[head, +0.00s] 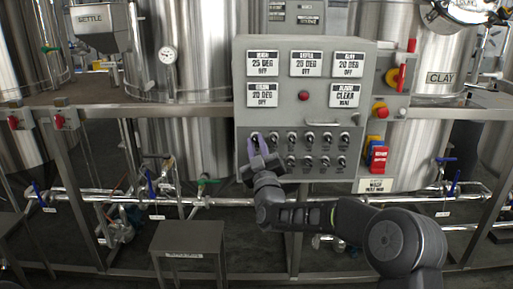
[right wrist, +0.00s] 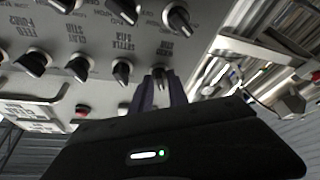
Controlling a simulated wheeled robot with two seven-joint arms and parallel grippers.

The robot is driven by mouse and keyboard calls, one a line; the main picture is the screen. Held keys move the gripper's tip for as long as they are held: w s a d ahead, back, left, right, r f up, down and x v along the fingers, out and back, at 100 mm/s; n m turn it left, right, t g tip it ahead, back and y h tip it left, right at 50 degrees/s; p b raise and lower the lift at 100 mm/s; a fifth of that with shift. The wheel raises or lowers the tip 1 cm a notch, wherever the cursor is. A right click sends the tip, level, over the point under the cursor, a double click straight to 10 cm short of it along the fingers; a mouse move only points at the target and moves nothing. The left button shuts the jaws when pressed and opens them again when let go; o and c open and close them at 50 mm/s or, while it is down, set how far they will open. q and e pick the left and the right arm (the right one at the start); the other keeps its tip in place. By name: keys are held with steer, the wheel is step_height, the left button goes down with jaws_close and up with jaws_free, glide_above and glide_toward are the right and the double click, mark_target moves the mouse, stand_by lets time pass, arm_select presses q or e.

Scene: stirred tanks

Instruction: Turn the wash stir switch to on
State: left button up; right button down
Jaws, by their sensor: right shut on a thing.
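The switches sit in two rows on the lower part of the grey control panel (head: 370,105). My right gripper (head: 258,146), with purple-grey fingers, is at the panel's lower left. It is shut on a dark switch knob (right wrist: 159,73), the end one of its row, by the panel's side edge. Much of this knob is hidden between the fingers. Its label is too blurred to read surely, so I cannot tell whether it is the wash stir switch. Neighbouring knobs (right wrist: 122,71) stand free beside it. My left gripper is not in view.
White display plates (head: 262,63) and a red button (head: 303,96) are above the switches. Red and yellow controls (head: 380,110) are at the panel's right. Steel tanks (head: 190,50) stand behind a rail. A small grey table (head: 187,240) stands at lower left.

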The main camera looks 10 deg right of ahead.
steer(key=shift+w+a+m+g+h+b, duration=0.1)
steer(key=shift+m+g+h+b, duration=0.3)
steer(key=shift+m+h+b, duration=1.75)
steer(key=shift+s+a+m+g+h+b, duration=0.15)
steer(key=shift+m+g+h+b, duration=0.65)
steer(key=shift+m, duration=2.6)
steer(key=shift+w+a+m+h+b, duration=0.15)
steer(key=shift+m+h+b, duration=0.9)
steer(key=shift+m+b, duration=1.3)
steer(key=shift+d+m+p, duration=0.1)
steer(key=shift+m+p, duration=0.3)
steer(key=c, duration=1.5)
jaws_free()
